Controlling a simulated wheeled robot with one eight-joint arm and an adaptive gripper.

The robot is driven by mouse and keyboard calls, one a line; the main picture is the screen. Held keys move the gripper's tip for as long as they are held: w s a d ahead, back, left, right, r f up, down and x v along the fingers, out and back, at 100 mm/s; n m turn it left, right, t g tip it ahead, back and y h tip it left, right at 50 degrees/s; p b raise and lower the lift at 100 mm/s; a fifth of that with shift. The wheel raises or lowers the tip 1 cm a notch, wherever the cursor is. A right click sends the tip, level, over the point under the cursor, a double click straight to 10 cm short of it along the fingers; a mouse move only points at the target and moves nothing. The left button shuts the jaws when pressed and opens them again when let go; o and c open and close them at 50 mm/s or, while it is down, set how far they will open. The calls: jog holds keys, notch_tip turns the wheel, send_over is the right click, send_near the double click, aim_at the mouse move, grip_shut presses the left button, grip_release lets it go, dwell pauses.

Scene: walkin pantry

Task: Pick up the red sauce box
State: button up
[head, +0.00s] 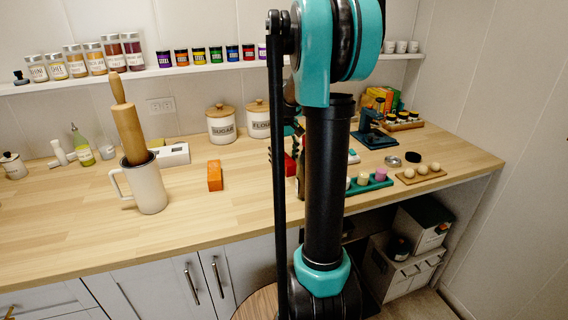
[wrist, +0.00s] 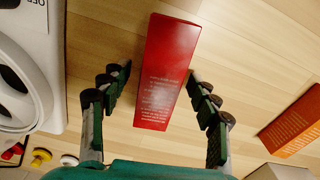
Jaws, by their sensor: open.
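The red sauce box (wrist: 165,75) is in the middle of the wrist view, with small pale print on its lower part. My gripper (wrist: 157,84) is open, with one finger on each side of the box's lower half. The right finger is very close to the box's edge; I cannot tell whether it touches. A gap shows between the left finger and the box. In the head view, only a part of the red sauce box (head: 289,165) shows on the wooden counter behind my arm. My gripper is mostly hidden there.
A white mug (head: 148,190) holds a rolling pin. A green tray (head: 372,185) with small items is to the right. Sugar and flour canisters stand behind.

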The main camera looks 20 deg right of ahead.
jog(key=shift+c, duration=0.6)
jog(key=c, duration=1.2)
jog(key=shift+c, duration=0.2)
jog(key=shift+r, duration=0.15)
